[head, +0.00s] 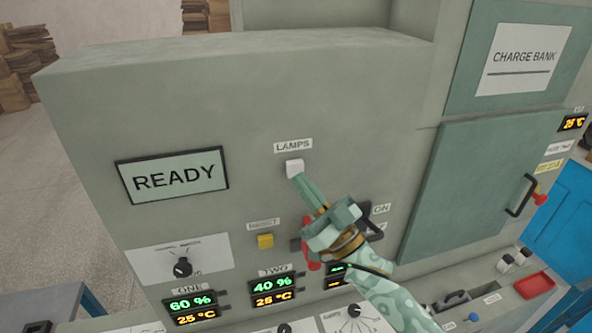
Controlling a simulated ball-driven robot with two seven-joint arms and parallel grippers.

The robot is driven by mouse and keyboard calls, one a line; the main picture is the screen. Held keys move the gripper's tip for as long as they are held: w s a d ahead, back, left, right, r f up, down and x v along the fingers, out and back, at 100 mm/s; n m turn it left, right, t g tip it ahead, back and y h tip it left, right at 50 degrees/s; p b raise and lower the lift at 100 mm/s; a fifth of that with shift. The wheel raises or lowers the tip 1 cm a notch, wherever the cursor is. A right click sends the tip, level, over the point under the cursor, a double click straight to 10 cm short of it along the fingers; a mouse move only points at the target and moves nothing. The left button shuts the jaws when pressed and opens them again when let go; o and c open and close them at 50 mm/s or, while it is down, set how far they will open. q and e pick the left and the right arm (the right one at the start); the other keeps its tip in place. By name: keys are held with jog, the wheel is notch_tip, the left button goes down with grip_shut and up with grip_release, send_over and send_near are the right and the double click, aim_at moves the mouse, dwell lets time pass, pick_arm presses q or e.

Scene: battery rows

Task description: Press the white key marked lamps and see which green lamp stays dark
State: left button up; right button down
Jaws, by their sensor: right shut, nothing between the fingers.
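The white key (294,167) sits under a LAMPS label (293,146) on the grey-green cabinet front. My right gripper (298,182) is shut and empty, and its fingertips are at the key's lower edge. I cannot tell whether they touch the key or whether it is pushed in. No row of green lamps can be made out; green digits show on display ONE (194,304), 60 %, and display TWO (273,284), 40 %. A third display (336,277) is partly hidden behind my right gripper. My left gripper is not in view.
A READY screen (173,175) is at the left. A yellow button (265,241) and a red part (311,252) lie close to my right gripper, below the key. A black handle (373,222) is just right of it. A CHARGE BANK door (478,195) stands further right.

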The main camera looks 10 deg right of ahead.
jog(key=shift+w, duration=0.15)
dwell(0.4)
jog(key=shift+w, duration=0.3)
jog(key=shift+w, duration=0.4)
dwell(0.7)
jog(key=shift+s, duration=0.1)
jog(key=shift+s+p, duration=0.35)
jog(key=shift+s, duration=0.4)
jog(key=s+p, duration=0.2)
jog(key=s, duration=0.3)
dwell(0.4)
